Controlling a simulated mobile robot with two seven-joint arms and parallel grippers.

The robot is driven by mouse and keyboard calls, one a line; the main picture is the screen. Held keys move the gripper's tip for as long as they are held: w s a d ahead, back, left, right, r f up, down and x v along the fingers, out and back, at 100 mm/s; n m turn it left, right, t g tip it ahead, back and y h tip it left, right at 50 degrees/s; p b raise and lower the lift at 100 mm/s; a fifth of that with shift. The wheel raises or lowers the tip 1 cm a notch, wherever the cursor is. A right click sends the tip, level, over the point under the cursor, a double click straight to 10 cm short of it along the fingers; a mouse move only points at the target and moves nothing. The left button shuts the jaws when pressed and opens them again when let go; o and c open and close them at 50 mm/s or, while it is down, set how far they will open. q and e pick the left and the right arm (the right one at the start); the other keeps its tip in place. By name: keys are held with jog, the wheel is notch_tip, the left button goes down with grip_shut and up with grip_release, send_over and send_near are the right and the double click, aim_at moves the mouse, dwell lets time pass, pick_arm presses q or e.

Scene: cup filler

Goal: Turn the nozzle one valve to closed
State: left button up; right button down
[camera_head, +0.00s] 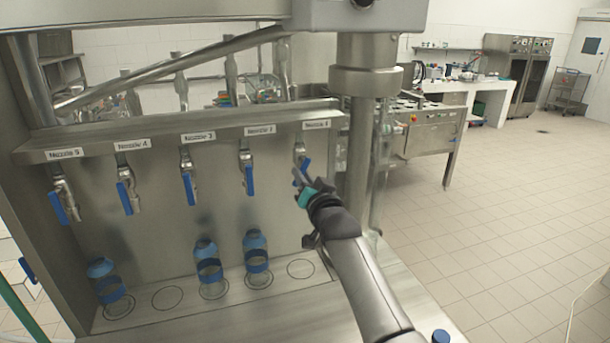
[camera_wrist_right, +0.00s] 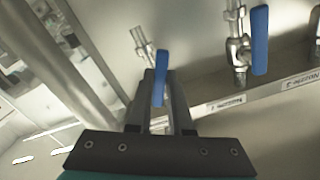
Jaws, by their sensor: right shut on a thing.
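The nozzle one valve (camera_head: 300,150) is the rightmost metal tap under the label shelf, below its "Nozzle 1" label (camera_head: 316,125). Its blue lever (camera_head: 307,164) points downward. My right gripper (camera_head: 301,178), dark with a teal part, reaches up to this lever from below right. In the right wrist view the lever (camera_wrist_right: 161,62) lies between the two grey fingers of the gripper (camera_wrist_right: 160,82), which are shut on it. The lower end of the lever is partly hidden by the fingers in the head view. My left gripper is not in view.
The nozzle two valve, with its blue lever (camera_head: 250,181), is just to the left; it also shows in the wrist view (camera_wrist_right: 259,42). More taps hang farther left. Blue-banded bottles (camera_head: 256,247) stand on the tray below. A steel post (camera_head: 361,150) is close on the right.

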jog(key=shift+a+m, duration=0.15)
jog(key=shift+m, duration=0.55)
jog(key=c, duration=0.8)
grip_release()
jog(key=shift+r, duration=0.1)
jog(key=shift+s, duration=0.15)
jog(key=shift+v, duration=7.55)
